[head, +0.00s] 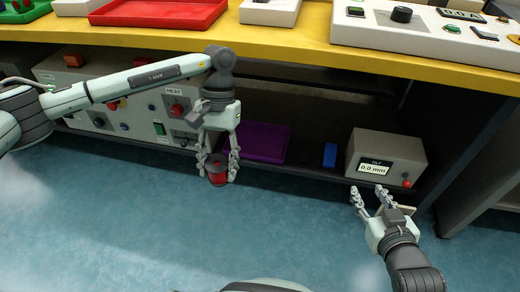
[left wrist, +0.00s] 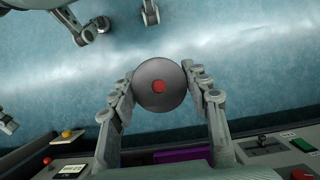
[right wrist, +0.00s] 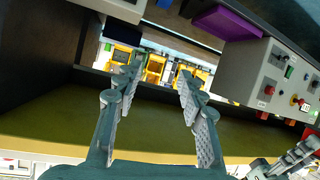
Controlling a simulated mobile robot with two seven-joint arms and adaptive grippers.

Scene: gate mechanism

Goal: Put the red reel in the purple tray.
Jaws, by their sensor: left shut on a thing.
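The red reel (head: 217,176) is held between the fingers of my left gripper (head: 217,170), in front of the low shelf and above the blue floor. In the left wrist view the reel (left wrist: 158,85) shows its round grey end with a red centre, with a finger on each side. The purple tray (head: 262,142) lies on the low shelf, behind and to the right of the reel. A strip of it shows in the left wrist view (left wrist: 180,155), and it also shows in the right wrist view (right wrist: 224,22). My right gripper (head: 368,190) is open and empty, before the shelf's right part.
On the shelf, a blue block (head: 330,155) and a grey display box (head: 385,157) stand right of the tray. Grey control panels (head: 135,112) stand to the left. The yellow worktop (head: 280,40) overhangs the shelf. The blue floor (head: 130,215) in front is clear.

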